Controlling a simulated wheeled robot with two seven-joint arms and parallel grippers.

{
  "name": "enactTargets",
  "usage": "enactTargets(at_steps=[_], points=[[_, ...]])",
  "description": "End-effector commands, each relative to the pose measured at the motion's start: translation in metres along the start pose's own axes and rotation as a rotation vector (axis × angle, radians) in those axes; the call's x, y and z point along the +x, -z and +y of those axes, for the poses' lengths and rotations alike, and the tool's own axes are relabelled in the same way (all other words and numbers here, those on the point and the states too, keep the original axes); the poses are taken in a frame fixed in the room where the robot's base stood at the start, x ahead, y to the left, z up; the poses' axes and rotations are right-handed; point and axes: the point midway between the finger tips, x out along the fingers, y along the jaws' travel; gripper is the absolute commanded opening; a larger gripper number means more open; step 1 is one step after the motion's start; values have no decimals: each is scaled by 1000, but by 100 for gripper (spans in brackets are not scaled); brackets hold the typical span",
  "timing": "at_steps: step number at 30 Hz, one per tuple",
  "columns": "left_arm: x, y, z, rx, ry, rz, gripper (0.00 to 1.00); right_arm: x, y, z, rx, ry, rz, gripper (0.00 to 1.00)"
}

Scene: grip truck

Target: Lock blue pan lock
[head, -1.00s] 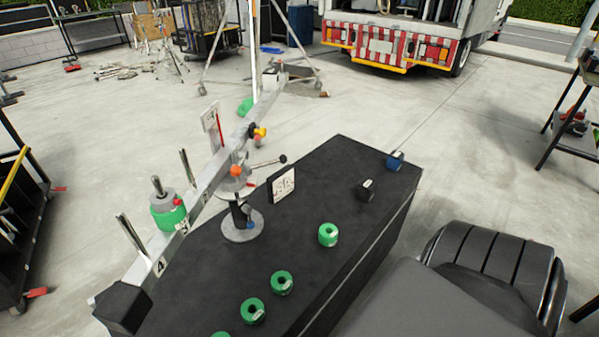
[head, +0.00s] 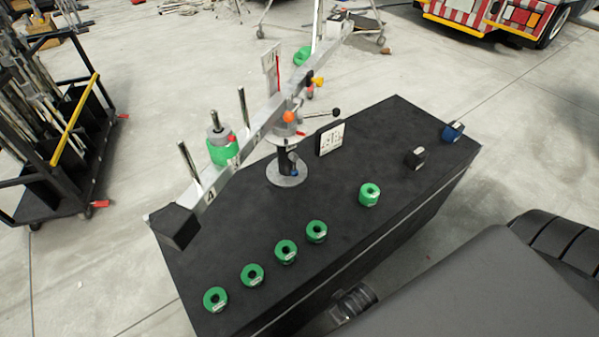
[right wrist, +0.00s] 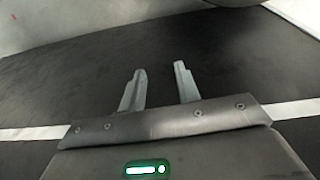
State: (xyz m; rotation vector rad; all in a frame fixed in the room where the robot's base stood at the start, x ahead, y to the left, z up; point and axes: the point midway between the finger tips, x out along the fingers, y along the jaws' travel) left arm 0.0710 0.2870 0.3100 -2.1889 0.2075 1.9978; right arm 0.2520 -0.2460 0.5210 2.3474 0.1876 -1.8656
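A crane-like arm on a short post (head: 285,160) stands on a black case (head: 330,220). A small blue knob (head: 294,173), which looks like the pan lock, sits low on the post just above its round base plate; its exact setting is too small to tell. An orange knob (head: 288,117) and a black-tipped handle (head: 336,112) sit higher on the mount. My right gripper (right wrist: 160,85) shows in the right wrist view, its two fingers apart with nothing between them, over a plain dark surface. My left gripper is not in view.
Several green ring weights (head: 285,252) stand along the case's near edge. A black block (head: 415,157) and a blue-and-black object (head: 453,132) are at its right end. A cart with poles (head: 65,140) is at left.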

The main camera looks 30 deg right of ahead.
Motion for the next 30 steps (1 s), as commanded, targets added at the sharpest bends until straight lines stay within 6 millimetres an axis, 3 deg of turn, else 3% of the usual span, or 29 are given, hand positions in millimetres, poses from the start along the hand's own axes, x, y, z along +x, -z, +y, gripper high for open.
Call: enactTargets(at_steps=[1,6,16,18,20,30], points=[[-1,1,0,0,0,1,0,-23,10,1,2,-1,15,33],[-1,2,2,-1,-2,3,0,-80,30,3,8,-3,37,33],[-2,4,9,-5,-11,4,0,-164,46,6,12,-11,82,33],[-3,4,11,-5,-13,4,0,-182,57,12,9,-24,125,33],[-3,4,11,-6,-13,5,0,-188,75,20,5,-41,188,33],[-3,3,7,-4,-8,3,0,-174,173,58,-17,-65,505,33]])
